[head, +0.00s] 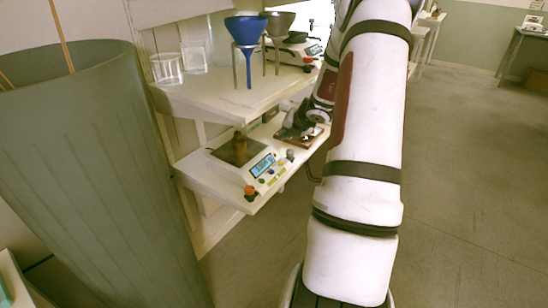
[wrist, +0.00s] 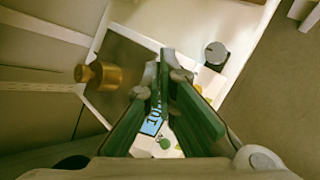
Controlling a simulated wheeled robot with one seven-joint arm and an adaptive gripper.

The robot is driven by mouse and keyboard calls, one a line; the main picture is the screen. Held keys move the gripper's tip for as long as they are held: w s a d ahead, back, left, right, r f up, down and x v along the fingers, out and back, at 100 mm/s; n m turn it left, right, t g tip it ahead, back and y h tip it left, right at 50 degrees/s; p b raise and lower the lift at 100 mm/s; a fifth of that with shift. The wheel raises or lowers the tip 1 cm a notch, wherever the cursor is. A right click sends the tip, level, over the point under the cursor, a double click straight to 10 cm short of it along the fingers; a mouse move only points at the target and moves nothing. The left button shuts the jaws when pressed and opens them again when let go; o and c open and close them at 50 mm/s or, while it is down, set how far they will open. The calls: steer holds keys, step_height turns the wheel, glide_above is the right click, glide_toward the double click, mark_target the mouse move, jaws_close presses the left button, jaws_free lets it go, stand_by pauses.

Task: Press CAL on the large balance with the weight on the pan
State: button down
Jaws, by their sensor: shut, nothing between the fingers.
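The large balance (head: 222,172) sits on the lower shelf in the head view, with a lit blue display (head: 262,165) on its front panel. A brass weight (head: 239,143) stands on its dark pan (head: 227,157); the weight (wrist: 98,75) and pan (wrist: 125,68) also show in the wrist view. My gripper (wrist: 165,55) is shut and empty, its green fingers over the front panel, between the display (wrist: 152,125) and a grey knob (wrist: 215,53). The fingers hide part of the panel. Small coloured buttons show around them, a green one (wrist: 165,143) among them; no CAL lettering is readable. Contact cannot be told.
An orange knob (head: 250,191) is at the panel's near corner. The upper shelf (head: 215,98) above holds glass beakers (head: 166,69), a blue funnel (head: 245,30) on a stand and another balance (head: 293,52). A large grey-green cylinder (head: 95,170) stands at left. Open floor (head: 470,190) lies right.

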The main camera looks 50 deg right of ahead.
mark_target(283, 163)
steer(key=shift+w, duration=0.15)
step_height(283, 163, down, 9)
steer(key=b, duration=0.8)
steer(key=shift+r, duration=0.1)
steer(key=shift+b, duration=0.35)
stand_by(1.1)
steer(key=shift+f, duration=0.4)
steer(key=shift+f+b, duration=0.4)
steer(key=shift+b, duration=0.2)
stand_by(0.3)
stand_by(0.4)
steer(key=shift+r+p, duration=0.8)
